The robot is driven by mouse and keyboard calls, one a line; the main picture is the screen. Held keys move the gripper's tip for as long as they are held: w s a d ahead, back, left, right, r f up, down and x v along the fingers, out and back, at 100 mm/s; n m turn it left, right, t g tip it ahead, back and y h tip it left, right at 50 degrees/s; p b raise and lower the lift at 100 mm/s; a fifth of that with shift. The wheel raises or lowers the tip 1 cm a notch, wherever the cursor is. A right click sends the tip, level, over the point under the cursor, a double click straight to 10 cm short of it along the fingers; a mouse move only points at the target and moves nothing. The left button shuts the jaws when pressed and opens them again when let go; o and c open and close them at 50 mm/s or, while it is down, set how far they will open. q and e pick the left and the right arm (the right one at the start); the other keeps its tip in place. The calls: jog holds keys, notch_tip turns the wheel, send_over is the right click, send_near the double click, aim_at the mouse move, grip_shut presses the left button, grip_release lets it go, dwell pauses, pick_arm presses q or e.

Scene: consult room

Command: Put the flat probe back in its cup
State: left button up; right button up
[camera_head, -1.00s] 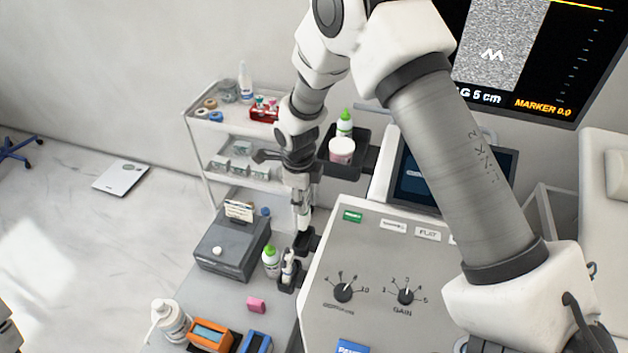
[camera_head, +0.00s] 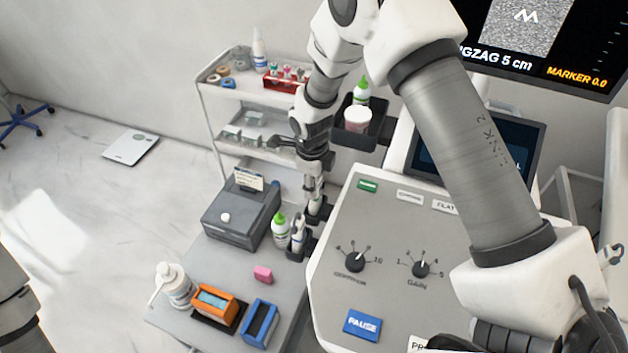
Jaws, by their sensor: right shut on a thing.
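My right gripper (camera_head: 315,168) points down at the left side of the ultrasound console. It is shut on a slim pale probe (camera_head: 314,188), which hangs upright beneath it. A black cup (camera_head: 320,209) on the console's left edge is right at the probe's lower end. I cannot tell whether the tip is inside the cup or just above it. A second black cup (camera_head: 297,253) nearer me holds another white probe (camera_head: 298,232). A flat label (camera_head: 446,206) shows on the console, partly behind my right arm. My left gripper is out of view.
A green-capped bottle (camera_head: 279,230) stands close beside the nearer cup. A grey printer (camera_head: 240,217), pink block (camera_head: 263,274), pump bottle (camera_head: 174,285), orange box (camera_head: 214,302) and blue box (camera_head: 260,322) are on the side table. A black tray (camera_head: 352,136) with a bottle and jar is behind my gripper.

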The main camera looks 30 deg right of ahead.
jog(key=shift+f+b, duration=0.35)
jog(key=shift+f, duration=0.4)
jog(key=shift+f, duration=0.3)
jog(key=o, duration=1.1)
jog(key=shift+r, duration=0.1)
